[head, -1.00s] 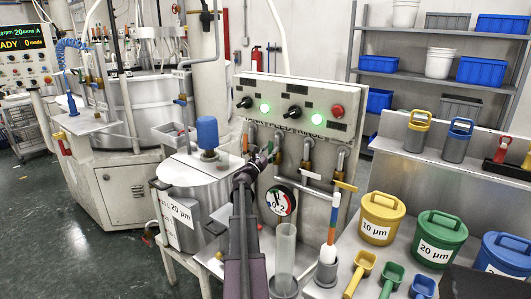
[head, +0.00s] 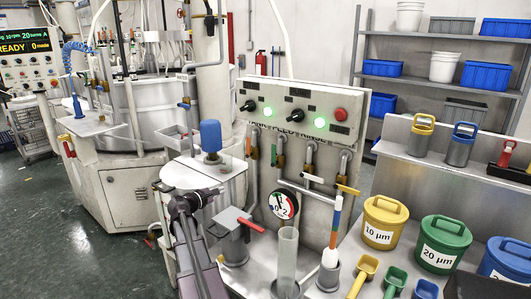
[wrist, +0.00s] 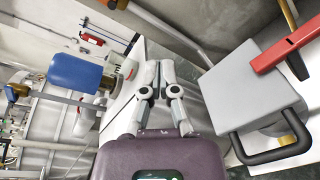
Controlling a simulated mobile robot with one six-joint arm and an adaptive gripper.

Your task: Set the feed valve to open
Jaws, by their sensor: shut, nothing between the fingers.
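The panel (head: 300,101) has green lights, black knobs and a label that seems to include FEED. I cannot read which is the feed valve. My gripper (head: 184,204) is shut and empty, left of these handles and apart from them, in front of the white tank. In the wrist view its fingertips (wrist: 157,66) are together, between a blue cap (wrist: 75,72) and a grey plate.
The grey plate (wrist: 245,90) has a black loop handle (wrist: 268,152) and a red bar (wrist: 290,45). A round gauge (head: 283,205), clear cylinder (head: 287,255) and blue-capped tank (head: 210,136) stand close by. Open floor (head: 90,245) lies left.

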